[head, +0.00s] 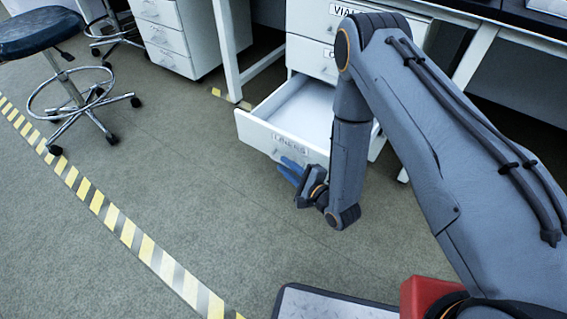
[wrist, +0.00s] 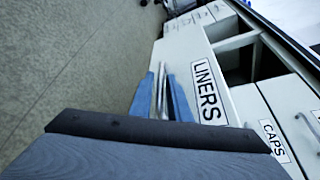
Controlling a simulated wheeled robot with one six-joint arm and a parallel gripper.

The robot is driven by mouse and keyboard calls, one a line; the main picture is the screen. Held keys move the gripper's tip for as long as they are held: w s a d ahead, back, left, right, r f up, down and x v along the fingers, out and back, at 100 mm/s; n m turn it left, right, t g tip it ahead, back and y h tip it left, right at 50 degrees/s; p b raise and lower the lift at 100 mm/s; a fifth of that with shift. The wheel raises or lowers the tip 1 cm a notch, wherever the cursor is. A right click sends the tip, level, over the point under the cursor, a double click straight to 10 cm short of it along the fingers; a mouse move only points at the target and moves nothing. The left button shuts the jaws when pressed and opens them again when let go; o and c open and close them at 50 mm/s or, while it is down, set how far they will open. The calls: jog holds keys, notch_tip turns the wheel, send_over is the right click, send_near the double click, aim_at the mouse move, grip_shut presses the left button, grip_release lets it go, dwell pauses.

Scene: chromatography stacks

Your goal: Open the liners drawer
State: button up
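The liners drawer (head: 280,143) is pulled well out of the white cabinet, and its white, empty-looking inside shows in the head view. Its front with the LINERS label (wrist: 207,92) also shows in the wrist view. My gripper (head: 289,168) is at the drawer's front, low beside the label. In the wrist view its two blue fingers (wrist: 160,95) stand apart, one on each side of the silver bar handle (wrist: 161,88). Gaps seem to show between the fingers and the handle, so the gripper looks open around it.
The drawers above, one labelled VIALS (head: 345,10) and the CAPS drawer (wrist: 275,140), look shut. A stool (head: 70,90) and another white drawer unit (head: 185,35) stand at the left. Yellow-striped tape (head: 120,225) crosses the floor. The floor before the drawer is clear.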

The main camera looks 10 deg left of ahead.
jog(key=p+v, duration=0.1)
jog(key=v, duration=0.5)
dwell(0.5)
